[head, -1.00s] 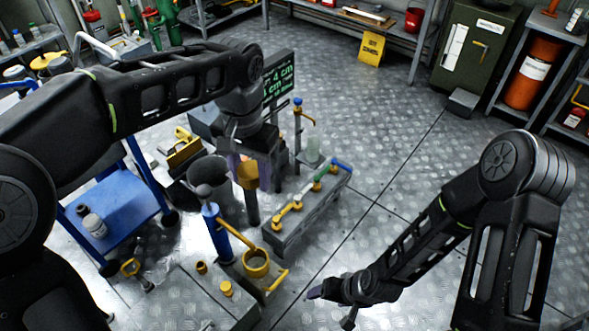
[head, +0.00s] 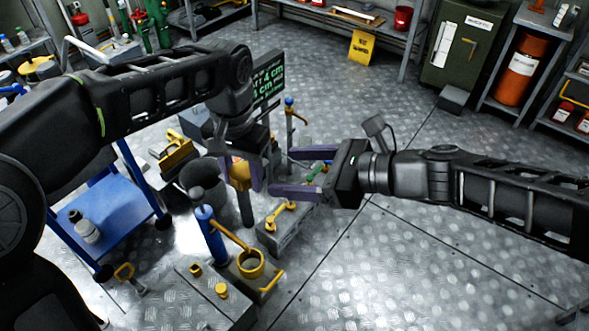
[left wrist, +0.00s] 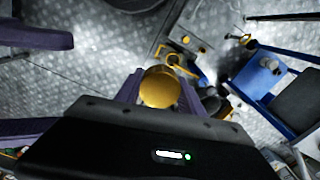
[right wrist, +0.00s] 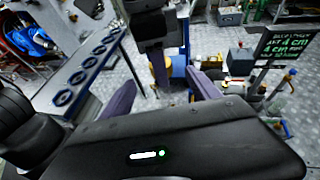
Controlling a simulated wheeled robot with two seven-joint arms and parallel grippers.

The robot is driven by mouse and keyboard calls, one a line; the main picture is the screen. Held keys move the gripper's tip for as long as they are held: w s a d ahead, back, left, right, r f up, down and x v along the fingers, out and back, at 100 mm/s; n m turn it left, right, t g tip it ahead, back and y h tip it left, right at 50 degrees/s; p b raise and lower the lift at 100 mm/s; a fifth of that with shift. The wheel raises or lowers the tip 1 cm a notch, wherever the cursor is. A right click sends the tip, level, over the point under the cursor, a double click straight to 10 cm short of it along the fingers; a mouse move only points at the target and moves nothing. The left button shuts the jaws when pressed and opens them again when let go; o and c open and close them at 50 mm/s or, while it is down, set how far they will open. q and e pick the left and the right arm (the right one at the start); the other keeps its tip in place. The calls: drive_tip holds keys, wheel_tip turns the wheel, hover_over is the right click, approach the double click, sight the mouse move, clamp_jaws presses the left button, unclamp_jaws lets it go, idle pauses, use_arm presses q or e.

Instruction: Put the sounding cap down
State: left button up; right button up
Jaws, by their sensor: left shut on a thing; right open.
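The yellow sounding cap (head: 240,172) is between the purple fingers of my left gripper (head: 243,178), which is shut on it. The cap's round yellow top (left wrist: 160,88) shows in the left wrist view. It is above the floor level; a dark upright post (head: 246,208) shows just below it in the head view, and I cannot tell whether they touch. My right gripper (head: 283,172) is open and empty, its fingers pointing left toward the left gripper. Its two spread fingers (right wrist: 160,92) also show in the right wrist view.
The floor at front right is clear.

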sight(244, 172)
drive_tip(key=shift+s, duration=0.1)
idle(0.3)
drive_tip(key=x, duration=1.2)
drive_tip(key=shift+f, duration=0.1)
drive_tip(key=c, duration=1.4)
use_arm(q)
drive_tip(key=o, duration=1.3)
drive_tip(key=shift+o, duration=0.2)
